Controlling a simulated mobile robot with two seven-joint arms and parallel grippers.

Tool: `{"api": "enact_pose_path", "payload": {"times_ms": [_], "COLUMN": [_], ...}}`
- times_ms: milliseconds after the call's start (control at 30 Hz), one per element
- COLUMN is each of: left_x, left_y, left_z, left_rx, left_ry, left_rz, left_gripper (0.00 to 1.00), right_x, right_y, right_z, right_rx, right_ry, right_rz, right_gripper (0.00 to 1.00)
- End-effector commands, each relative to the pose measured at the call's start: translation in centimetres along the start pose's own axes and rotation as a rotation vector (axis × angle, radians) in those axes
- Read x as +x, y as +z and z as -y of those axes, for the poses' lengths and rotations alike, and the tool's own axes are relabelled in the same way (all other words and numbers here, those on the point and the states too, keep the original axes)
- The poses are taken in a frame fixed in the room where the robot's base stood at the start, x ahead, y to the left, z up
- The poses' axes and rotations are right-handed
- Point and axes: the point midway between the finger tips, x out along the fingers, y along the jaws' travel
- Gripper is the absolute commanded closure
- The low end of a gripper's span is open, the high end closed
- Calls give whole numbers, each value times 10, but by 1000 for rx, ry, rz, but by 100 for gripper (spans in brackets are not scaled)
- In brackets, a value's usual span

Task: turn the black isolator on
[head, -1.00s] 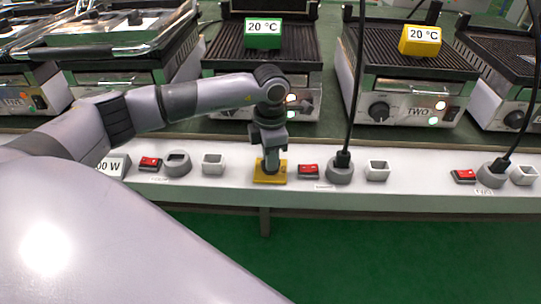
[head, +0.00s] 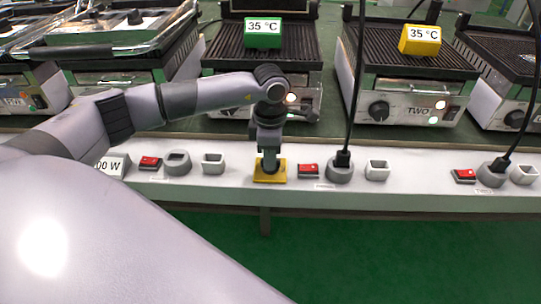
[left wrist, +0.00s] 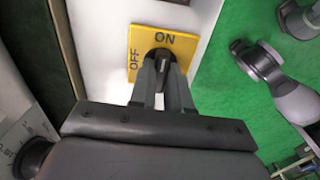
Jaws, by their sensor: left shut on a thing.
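The black isolator (left wrist: 161,58) is a dark knob on a yellow plate (left wrist: 183,43) marked ON and OFF. In the left wrist view the knob stands between my left gripper's fingertips (left wrist: 162,68), and the fingers are shut on it. The knob's grip edge points roughly toward the ON lettering, though the fingers partly cover it. In the head view my left gripper (head: 270,165) points straight down at the yellow plate (head: 259,179) on the white ledge, and it hides the knob there. My right gripper is not seen in the head view.
Red switches (head: 308,171), round sockets (head: 340,172) and square holders (head: 377,171) line the white ledge (head: 225,190). Black cables hang down to two sockets. Grills stand behind, with a green display (head: 263,33) and a yellow display (head: 420,40), both reading 35 °C.

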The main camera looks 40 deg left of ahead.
Motion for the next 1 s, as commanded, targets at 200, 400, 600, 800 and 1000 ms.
{"api": "enact_pose_path", "payload": {"times_ms": [200, 400, 600, 800, 1000], "left_x": [-1, -1, -9, -42, -67], "left_y": [0, 0, 0, 0, 0], "left_z": [-1, 0, -1, -1, -1], "left_rx": [3, 2, 1, 2, 2], "left_ry": [2, 2, 3, 4, 3], "left_rz": [2, 1, 2, 3, 2], "left_gripper": [60, 57, 57, 57, 57], "right_x": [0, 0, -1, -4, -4], "right_y": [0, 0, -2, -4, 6], "right_z": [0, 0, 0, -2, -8], "right_rx": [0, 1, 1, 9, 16], "right_ry": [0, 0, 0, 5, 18], "right_rz": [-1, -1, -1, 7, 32], "right_gripper": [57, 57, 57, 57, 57]}}
